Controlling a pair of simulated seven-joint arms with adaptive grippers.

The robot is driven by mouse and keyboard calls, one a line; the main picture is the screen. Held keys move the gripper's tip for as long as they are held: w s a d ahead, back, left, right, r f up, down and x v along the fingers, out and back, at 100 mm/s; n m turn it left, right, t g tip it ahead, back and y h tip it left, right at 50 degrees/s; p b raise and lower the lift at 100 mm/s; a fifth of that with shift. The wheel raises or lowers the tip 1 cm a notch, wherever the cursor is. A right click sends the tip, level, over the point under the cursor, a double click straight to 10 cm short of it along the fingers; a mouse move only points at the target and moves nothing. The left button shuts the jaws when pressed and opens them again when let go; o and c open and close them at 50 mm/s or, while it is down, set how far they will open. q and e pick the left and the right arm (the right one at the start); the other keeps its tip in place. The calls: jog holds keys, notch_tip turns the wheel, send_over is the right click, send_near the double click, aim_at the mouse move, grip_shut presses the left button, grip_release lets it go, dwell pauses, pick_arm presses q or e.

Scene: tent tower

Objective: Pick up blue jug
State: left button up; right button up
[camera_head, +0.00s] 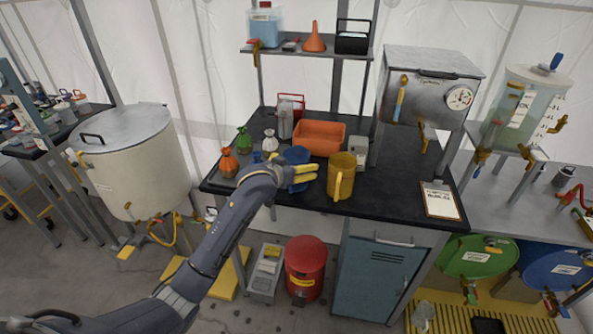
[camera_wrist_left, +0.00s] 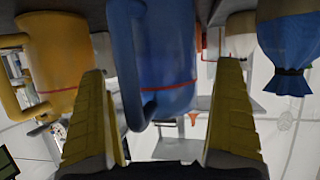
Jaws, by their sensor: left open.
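The blue jug (camera_head: 296,153) stands on the black bench top, partly hidden behind my left gripper in the head view. In the left wrist view, which is upside down, the blue jug (camera_wrist_left: 168,60) fills the middle with its handle towards me. My left gripper (camera_head: 306,175) is open in front of it. In the wrist view, the yellow fingers of the gripper (camera_wrist_left: 162,75) are spread on either side of the jug's handle and body. I cannot tell whether they touch it. My right gripper is not in view.
A yellow jug (camera_head: 341,177) stands close on the right. Small tied sacks, orange (camera_head: 229,163), green (camera_head: 244,140), white (camera_head: 270,141) and blue (camera_head: 257,157), stand on the left. An orange tray (camera_head: 319,138) lies behind. The bench (camera_head: 390,190) is clear right of the yellow jug.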

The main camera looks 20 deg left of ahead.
pick_arm(q)
jog(key=shift+x, duration=1.05)
jog(key=c, duration=1.2)
